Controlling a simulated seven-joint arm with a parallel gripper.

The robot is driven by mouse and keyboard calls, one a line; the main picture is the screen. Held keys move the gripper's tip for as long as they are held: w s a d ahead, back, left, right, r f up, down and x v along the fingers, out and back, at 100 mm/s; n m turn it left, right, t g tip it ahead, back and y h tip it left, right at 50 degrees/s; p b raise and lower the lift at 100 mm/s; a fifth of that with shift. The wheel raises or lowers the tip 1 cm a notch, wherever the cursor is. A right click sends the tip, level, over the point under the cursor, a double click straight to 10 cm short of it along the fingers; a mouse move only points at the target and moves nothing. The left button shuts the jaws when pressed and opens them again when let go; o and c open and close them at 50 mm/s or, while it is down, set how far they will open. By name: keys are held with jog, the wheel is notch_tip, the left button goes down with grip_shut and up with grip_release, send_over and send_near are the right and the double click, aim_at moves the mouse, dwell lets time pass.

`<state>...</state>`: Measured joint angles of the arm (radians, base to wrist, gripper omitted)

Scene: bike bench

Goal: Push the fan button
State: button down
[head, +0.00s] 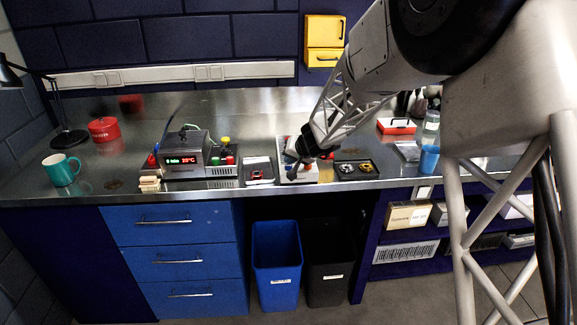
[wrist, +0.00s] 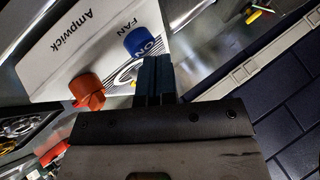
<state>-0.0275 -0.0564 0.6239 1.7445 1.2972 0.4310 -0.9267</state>
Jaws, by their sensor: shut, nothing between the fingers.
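The fan control is a white box marked "Ampwick" (wrist: 75,35) in the wrist view, and it sits on the bench in the head view (head: 298,176). It carries a blue button (wrist: 142,43) with "ON" on it, beside the word "FAN", and an orange-red knob (wrist: 87,92). My gripper (wrist: 152,60) is shut and empty. Its dark fingertips lie right by the blue button in the wrist view; I cannot tell whether they touch it. In the head view my gripper (head: 292,164) is over the box and hides part of it.
A power supply with a lit red display (head: 187,150) stands left of the box. A dark tray with small parts (head: 356,169) lies right of it. A teal mug (head: 61,169), red container (head: 103,129) and blue cup (head: 429,158) stand farther off.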

aim_at(290, 165)
jog(key=shift+f, duration=0.45)
dwell(0.3)
jog(key=shift+r, duration=0.55)
jog(key=shift+r, duration=2.9)
